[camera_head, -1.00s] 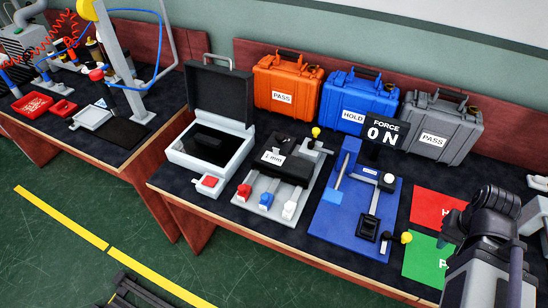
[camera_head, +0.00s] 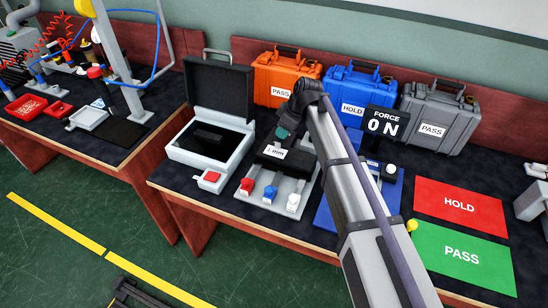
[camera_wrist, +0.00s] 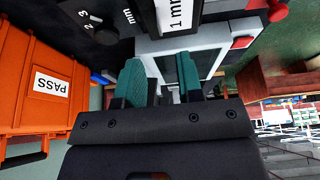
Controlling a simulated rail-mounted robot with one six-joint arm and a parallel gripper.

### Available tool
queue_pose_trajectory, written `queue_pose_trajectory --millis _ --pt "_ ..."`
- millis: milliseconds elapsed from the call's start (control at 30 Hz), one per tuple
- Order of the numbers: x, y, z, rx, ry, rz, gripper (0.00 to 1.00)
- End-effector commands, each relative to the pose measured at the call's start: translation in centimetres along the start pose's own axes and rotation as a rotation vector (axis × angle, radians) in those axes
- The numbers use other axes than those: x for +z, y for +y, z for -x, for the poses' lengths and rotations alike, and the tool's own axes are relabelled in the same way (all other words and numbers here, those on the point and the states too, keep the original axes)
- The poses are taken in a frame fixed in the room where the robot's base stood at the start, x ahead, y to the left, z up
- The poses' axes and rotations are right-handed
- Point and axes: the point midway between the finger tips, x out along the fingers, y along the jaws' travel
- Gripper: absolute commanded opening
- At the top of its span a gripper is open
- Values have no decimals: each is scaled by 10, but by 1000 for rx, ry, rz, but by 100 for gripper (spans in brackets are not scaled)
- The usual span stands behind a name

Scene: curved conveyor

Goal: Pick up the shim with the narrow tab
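I cannot make out a shim with a narrow tab in either view. My gripper (camera_head: 283,133) is over the back of the black gauge block marked "1 mm" (camera_head: 284,160). In the wrist view my gripper (camera_wrist: 160,75) has its two teal fingers apart with a gap between them, and I see nothing held. The gauge block's white label (camera_wrist: 176,14) shows at the top of that view. The open white case (camera_head: 183,150) with a dark inside stands left of my gripper and shows beyond the fingers in the wrist view. My arm hides part of the blue fixture.
An orange case (camera_head: 285,76), a blue case (camera_head: 357,94) and a grey case (camera_head: 438,118) stand along the back. A force display (camera_head: 383,124) stands behind the blue fixture (camera_head: 326,212). A red HOLD mat (camera_head: 440,190) and green PASS mat (camera_head: 435,240) lie bare at right.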

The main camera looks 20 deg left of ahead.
Motion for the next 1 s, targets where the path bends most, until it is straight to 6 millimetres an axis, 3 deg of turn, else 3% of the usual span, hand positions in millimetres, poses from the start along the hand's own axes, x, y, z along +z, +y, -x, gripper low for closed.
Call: queue_pose_trajectory --millis 33,233,500,733,1000 --pt "4 0 -18 0 0 0 34" --pt "1 0 -22 0 -1 -1 34" --pt "4 -1 -72 -1 -1 -1 34" --pt "1 -1 -69 0 -1 -2 34" --pt "2 -1 -68 0 -1 -2 9"
